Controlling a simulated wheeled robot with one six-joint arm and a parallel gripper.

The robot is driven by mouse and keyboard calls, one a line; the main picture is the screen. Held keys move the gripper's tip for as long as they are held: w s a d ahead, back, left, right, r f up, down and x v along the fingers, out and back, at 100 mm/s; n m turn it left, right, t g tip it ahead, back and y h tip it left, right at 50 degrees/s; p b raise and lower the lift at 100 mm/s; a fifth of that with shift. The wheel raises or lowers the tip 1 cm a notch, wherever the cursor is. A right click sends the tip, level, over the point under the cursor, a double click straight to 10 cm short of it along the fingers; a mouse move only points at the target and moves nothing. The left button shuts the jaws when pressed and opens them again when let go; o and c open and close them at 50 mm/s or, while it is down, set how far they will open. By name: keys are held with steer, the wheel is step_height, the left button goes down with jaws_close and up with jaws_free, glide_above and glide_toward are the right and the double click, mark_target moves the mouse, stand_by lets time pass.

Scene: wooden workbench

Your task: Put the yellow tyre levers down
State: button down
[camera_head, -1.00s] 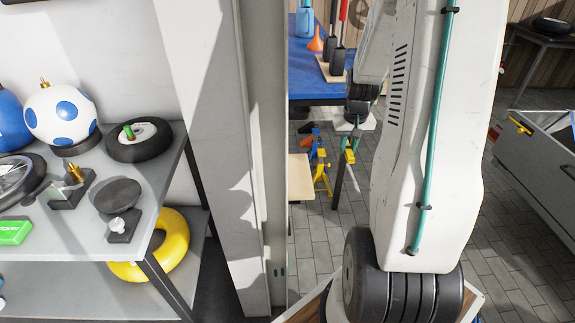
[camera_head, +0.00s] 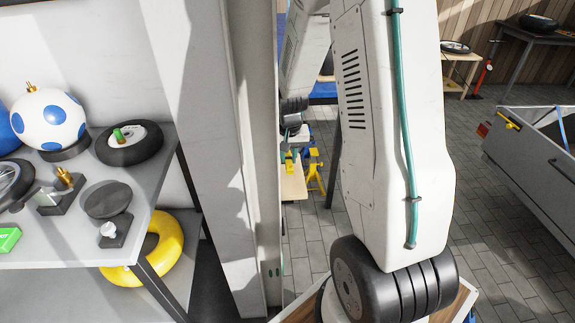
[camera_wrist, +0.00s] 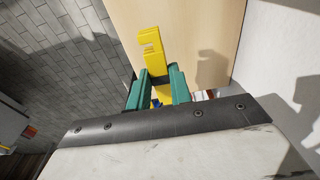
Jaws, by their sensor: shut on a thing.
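The yellow tyre levers (camera_wrist: 151,52) are held between the green fingers of my gripper (camera_wrist: 160,74) in the wrist view. They stick out past the fingertips, with a notch along one side. They are over a pale wooden surface (camera_wrist: 206,32); the gap between them and it cannot be judged. In the head view my gripper (camera_head: 293,152) is small, beside the edge of a pale post, above the pale wooden surface (camera_head: 294,184).
A pale post (camera_head: 215,150) stands close left of my arm. A grey shelf (camera_head: 150,190) holds tyres, balls and small parts, with a yellow ring (camera_head: 165,250) below. A yellow stand (camera_head: 316,172) is behind the wooden surface.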

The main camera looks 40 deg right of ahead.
mark_target(287, 160)
steer(key=shift+w+a+f, duration=0.1)
steer(key=shift+f, duration=1.65)
steer(key=shift+f, duration=0.1)
steer(key=c, duration=1.3)
jaws_free()
steer(key=shift+o, duration=0.2)
